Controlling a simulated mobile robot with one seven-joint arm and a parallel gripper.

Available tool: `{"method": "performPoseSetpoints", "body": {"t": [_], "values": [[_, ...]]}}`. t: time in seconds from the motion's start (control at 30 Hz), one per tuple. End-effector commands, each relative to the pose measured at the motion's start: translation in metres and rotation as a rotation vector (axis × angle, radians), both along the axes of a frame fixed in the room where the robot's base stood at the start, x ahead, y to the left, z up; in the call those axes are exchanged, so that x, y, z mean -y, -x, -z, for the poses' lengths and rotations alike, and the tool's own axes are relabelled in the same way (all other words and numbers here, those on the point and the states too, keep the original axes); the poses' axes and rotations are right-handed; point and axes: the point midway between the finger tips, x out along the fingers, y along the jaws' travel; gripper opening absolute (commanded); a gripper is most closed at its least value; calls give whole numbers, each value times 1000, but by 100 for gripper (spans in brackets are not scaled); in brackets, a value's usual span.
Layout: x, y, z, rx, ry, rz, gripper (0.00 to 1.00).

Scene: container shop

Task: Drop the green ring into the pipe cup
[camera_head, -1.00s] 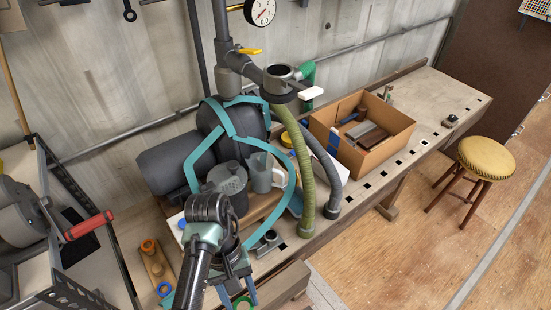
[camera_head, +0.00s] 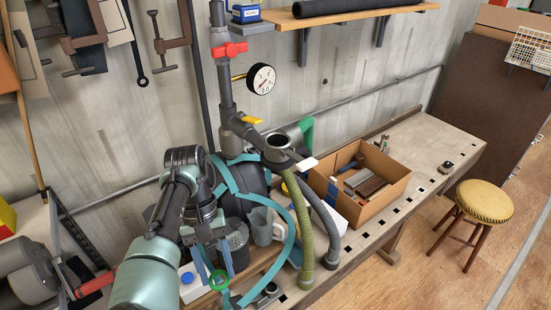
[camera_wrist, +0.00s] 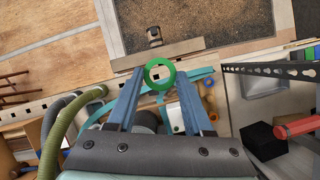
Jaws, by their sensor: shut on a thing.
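My gripper (camera_head: 217,274) is shut on the green ring (camera_head: 218,281), held at the tips of its blue fingers over the near edge of the workbench. In the wrist view, the ring (camera_wrist: 149,76) stands out between the fingertips of my gripper (camera_wrist: 160,80), with its hole showing. The pipe cup (camera_head: 277,155) is a dark grey, open-topped socket on the pipework. It is above and to the right of the ring in the head view, clearly apart from it. I cannot make out the cup in the wrist view.
Green (camera_head: 304,232) and grey hoses hang in front. A cardboard box (camera_head: 384,203) stands right of them. Teal bands surround a dark tank behind my gripper.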

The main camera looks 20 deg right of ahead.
Motion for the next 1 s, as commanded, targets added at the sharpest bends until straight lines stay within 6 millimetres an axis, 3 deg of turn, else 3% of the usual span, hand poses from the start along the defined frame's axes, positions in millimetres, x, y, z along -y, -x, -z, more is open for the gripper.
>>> {"method": "performPoseSetpoints", "body": {"t": [0.2, 1.0], "values": [[-3, -16, -17, -2, 3, -16, 0], [-9, -23, -26, 1, 0, -36, 0]]}}
